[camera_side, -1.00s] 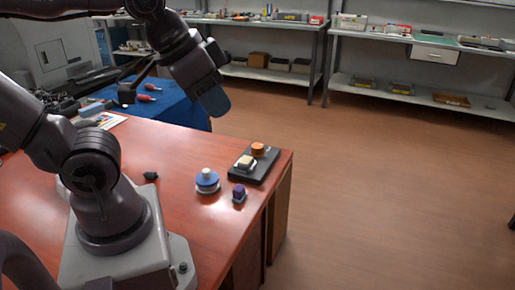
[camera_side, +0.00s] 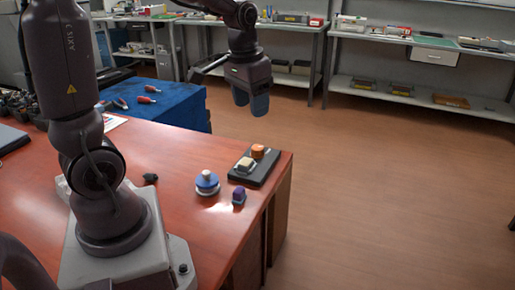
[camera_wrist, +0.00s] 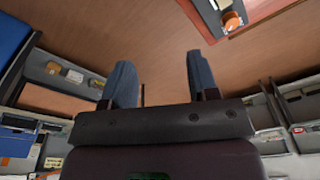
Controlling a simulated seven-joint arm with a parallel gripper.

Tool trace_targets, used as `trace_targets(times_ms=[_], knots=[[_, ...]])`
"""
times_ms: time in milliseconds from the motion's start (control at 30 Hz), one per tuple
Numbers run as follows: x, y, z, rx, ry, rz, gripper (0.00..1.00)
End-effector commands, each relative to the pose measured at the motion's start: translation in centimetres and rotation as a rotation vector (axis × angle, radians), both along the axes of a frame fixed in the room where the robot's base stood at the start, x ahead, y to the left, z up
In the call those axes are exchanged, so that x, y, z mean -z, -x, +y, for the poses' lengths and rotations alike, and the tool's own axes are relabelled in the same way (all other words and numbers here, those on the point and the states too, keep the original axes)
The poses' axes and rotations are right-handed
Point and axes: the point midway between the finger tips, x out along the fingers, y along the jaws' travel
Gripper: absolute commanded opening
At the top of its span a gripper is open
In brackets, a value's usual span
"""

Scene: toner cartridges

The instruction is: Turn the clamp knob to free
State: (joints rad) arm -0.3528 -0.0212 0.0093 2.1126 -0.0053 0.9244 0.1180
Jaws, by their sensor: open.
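An orange knob (camera_side: 258,151) sits at the far end of a dark base plate (camera_side: 262,172) near the table's right edge. A cream block (camera_side: 245,164) stands on the same plate, nearer the camera. In the wrist view the orange knob (camera_wrist: 232,21) shows at the top right, beyond the fingers. My gripper (camera_side: 251,100) is high above and behind the plate in the side view, apart from it. Its two blue fingers point down there and are spread with nothing between them; the wrist view also shows my gripper (camera_wrist: 160,80) empty.
A blue and white round part (camera_side: 207,183) and a small purple block (camera_side: 239,196) stand on the red-brown table (camera_side: 185,245). A small black piece (camera_side: 150,178) lies farther left. A blue-covered surface (camera_side: 170,108) holds red-handled tools. Shelves line the back wall.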

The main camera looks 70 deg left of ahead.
Motion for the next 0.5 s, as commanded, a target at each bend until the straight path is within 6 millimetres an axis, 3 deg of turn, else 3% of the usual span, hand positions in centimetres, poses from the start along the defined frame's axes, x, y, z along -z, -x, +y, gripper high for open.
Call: trace_targets(times_ms=[200, 500], knots=[[5.2, -4.5, 8.0, 0.022, 0.034, 0.107, 0.54], [14.0, -7.5, 18.5, 0.196, 0.075, 0.173, 0.54]])
